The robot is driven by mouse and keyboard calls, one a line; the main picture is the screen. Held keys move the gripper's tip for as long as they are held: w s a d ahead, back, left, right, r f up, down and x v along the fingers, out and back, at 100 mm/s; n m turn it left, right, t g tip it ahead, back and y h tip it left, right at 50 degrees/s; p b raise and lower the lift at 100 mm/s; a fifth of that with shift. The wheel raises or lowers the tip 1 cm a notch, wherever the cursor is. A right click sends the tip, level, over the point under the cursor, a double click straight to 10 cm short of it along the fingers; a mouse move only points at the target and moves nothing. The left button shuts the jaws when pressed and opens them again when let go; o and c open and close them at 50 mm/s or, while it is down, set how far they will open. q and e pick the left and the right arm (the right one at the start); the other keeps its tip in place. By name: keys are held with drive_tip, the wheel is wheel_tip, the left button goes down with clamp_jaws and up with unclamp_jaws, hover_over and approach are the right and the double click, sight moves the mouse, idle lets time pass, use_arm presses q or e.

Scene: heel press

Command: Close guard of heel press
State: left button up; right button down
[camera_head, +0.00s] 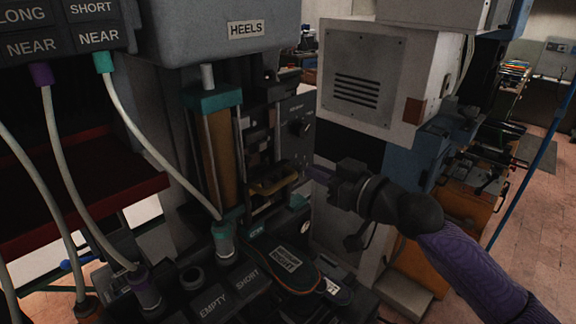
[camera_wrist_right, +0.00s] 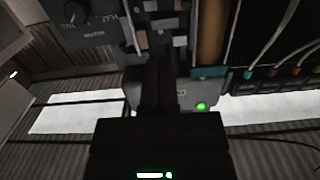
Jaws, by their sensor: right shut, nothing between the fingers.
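The heel press (camera_head: 225,40) carries a HEELS label and stands in the middle of the head view. The panel also shows at the top of the right wrist view (camera_wrist_right: 210,38). My right gripper (camera_head: 312,172) reaches in from the right, just right of the tooling and apart from the panel. Its fingers are shut and empty. My left gripper is out of view.
A control panel (camera_head: 302,128) with a knob is just above my right gripper. Hoses run from labelled boxes at the upper left to fittings below. A shoe sole (camera_head: 283,264) lies in front of the press. A white machine cabinet (camera_head: 372,80) stands at the right.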

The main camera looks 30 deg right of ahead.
drive_tip(key=w+a+f, duration=0.2)
drive_tip(key=w+f, duration=0.2)
drive_tip(key=w, duration=0.2)
drive_tip(key=shift+w+a+f+p, duration=0.15)
drive_tip(key=shift+f+p, duration=0.05)
drive_tip(key=shift+p, duration=0.2)
drive_tip(key=b, duration=1.2)
approach(275, 199)
drive_tip(key=w+a+f, duration=0.2)
drive_tip(key=w+a, duration=0.1)
drive_tip(key=shift+s+a+r+p, duration=0.1)
drive_tip(key=shift+s+p, duration=0.15)
drive_tip(key=shift+p, duration=0.05)
